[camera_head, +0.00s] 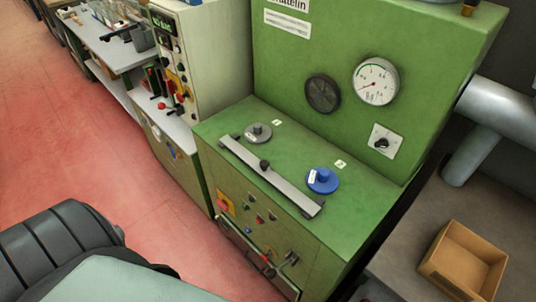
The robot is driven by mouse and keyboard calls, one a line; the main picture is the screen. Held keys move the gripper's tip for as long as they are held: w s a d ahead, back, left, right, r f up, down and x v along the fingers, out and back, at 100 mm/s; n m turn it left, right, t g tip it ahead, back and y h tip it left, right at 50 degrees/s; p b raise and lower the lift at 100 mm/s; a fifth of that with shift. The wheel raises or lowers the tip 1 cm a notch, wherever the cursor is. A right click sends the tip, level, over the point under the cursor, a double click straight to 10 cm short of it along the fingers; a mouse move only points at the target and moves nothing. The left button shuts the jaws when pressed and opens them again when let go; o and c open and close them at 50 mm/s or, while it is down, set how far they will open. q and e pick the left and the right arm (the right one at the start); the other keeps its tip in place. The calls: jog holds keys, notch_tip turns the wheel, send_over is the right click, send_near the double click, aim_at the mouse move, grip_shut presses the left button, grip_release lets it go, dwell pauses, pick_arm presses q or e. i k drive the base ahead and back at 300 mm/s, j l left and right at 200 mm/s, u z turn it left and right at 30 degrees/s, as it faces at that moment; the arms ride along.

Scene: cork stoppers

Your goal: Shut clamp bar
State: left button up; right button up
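The clamp bar (285,185) is a long, flat grey bar with a dark knob (264,165) near its middle. It lies along the front edge of the green machine's ledge (300,150), with dark fittings at both ends. A grey round piece (258,132) and a blue round piece with a raised centre (323,181) sit behind it, each beside a small white label. The bar does not cross over either piece. Neither of my grippers is in view.
The green machine's back panel (320,50) carries a gauge (376,81), a dark round grille and a switch. Its front has buttons and a long handle rail (250,250). A cream control cabinet (210,60) adjoins on the left. An open box (463,262) is at right. Red floor lies left.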

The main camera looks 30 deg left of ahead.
aim_at(262, 166)
jog(key=u, duration=1.1)
